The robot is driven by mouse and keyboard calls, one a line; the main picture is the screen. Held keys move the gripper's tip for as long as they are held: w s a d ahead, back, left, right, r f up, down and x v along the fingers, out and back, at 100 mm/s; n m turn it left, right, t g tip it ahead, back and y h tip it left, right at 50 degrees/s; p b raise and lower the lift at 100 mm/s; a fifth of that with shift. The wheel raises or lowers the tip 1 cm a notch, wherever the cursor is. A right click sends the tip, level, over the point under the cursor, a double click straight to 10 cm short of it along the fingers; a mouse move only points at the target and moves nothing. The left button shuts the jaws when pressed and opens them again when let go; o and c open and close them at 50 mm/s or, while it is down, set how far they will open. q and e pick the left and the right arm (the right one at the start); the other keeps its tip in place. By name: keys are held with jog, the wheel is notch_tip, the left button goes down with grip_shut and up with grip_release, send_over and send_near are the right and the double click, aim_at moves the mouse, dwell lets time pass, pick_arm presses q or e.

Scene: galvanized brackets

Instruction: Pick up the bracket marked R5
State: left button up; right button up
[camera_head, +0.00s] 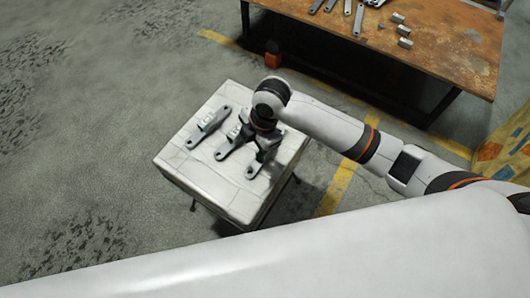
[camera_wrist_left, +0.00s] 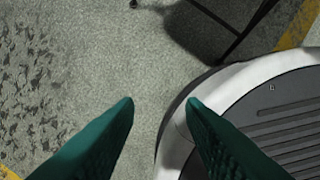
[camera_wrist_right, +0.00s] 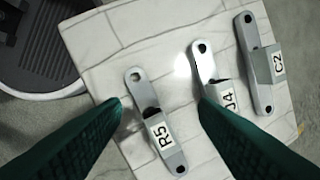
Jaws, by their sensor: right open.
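The bracket marked R5 (camera_wrist_right: 161,134) lies on a pale block-like stand, its label readable in the right wrist view. In the head view it is the nearest-right bracket (camera_head: 254,168), partly hidden by my right gripper (camera_head: 263,140). My right gripper points down above the brackets; in its wrist view the open fingers (camera_wrist_right: 165,100) frame R5's upper right side, with nothing held between them. My left gripper (camera_wrist_left: 160,104) is open and empty over the floor, and shows only in the left wrist view.
A bracket whose label ends in 4 (camera_wrist_right: 204,62) lies beside R5, partly behind a finger. A bracket marked C2 (camera_wrist_right: 264,64) lies farther right. The pale stand (camera_head: 190,171) has free room at its near edge. A rusty worktable (camera_head: 440,60) holds metal parts behind.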

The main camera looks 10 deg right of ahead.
aim_at(255, 166)
jog(key=w+d+r+n+h, duration=0.2)
jog(key=w+d+r+n, duration=0.1)
jog(key=d+n, duration=0.1)
jog(key=shift+n+g, duration=0.4)
jog(key=f, duration=0.2)
jog(key=f+b, duration=0.1)
jog(key=f, duration=0.1)
jog(key=f+b, duration=0.1)
jog(key=f, duration=0.1)
jog(key=shift+s+d, duration=0.1)
jog(key=shift+d, duration=0.15)
jog(key=f, duration=0.1)
jog(key=f+b, duration=0.1)
jog(key=f, duration=0.1)
jog(key=a+f+b, duration=0.1)
jog(key=f, duration=0.1)
jog(key=shift+f, duration=0.35)
pick_arm(q)
jog(key=w+r, duration=0.5)
jog(key=r, duration=0.4)
jog(key=shift+d+t, duration=0.35)
jog(key=shift+t, duration=0.05)
pick_arm(e)
jog(key=shift+c, duration=0.5)
jog(key=shift+r, duration=0.1)
grip_shut()
